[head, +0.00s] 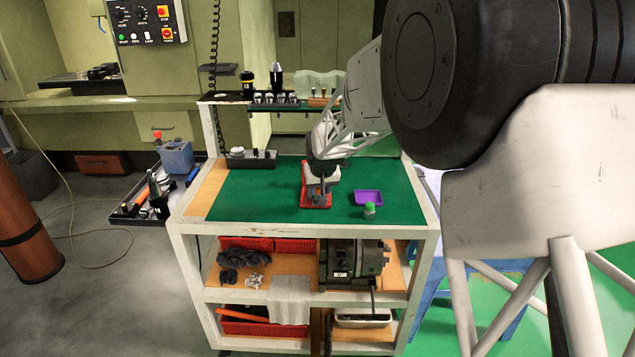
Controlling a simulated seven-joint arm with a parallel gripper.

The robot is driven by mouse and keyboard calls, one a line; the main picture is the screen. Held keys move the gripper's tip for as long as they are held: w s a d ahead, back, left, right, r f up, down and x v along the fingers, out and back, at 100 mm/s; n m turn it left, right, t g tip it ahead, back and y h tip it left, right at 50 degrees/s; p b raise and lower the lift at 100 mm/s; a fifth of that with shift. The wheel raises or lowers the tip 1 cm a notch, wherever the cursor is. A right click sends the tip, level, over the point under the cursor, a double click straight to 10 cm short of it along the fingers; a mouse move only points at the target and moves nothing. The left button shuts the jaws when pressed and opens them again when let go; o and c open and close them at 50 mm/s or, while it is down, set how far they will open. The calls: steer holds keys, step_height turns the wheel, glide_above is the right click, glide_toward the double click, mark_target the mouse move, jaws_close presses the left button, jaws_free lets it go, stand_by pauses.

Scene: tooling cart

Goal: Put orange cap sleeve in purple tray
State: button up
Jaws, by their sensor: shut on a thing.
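The purple tray (368,197) lies on the right part of the green cart top. My gripper (319,199) points down over the red tray (304,201), left of the purple tray. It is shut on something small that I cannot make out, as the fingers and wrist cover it. I cannot tell whether its tips touch the red tray. I cannot pick out the orange cap sleeve anywhere in this view.
A small green-topped container (370,210) stands at the front edge of the purple tray. A dark holder with small parts (252,160) sits at the back left. A raised back shelf (290,107) holds several tool holders. The green top (255,197) is clear at left.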

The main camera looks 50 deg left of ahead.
steer(key=s+d, duration=0.4)
steer(key=d, duration=0.2)
steer(key=shift+r, duration=0.35)
steer(key=shift+w, duration=0.1)
stand_by(0.4)
step_height(320, 180, up, 3)
steer(key=m+t+h, duration=0.1)
steer(key=m, duration=0.4)
glide_above(369, 196)
steer(key=s, duration=0.2)
steer(key=shift+w+d+r, duration=0.1)
steer(key=shift+w+d, duration=0.15)
steer(key=shift+d, duration=0.15)
steer(key=shift+t, duration=0.3)
steer(key=shift+f, duration=3.1)
steer(key=shift+f, duration=0.1)
steer(key=shift+f, duration=1.8)
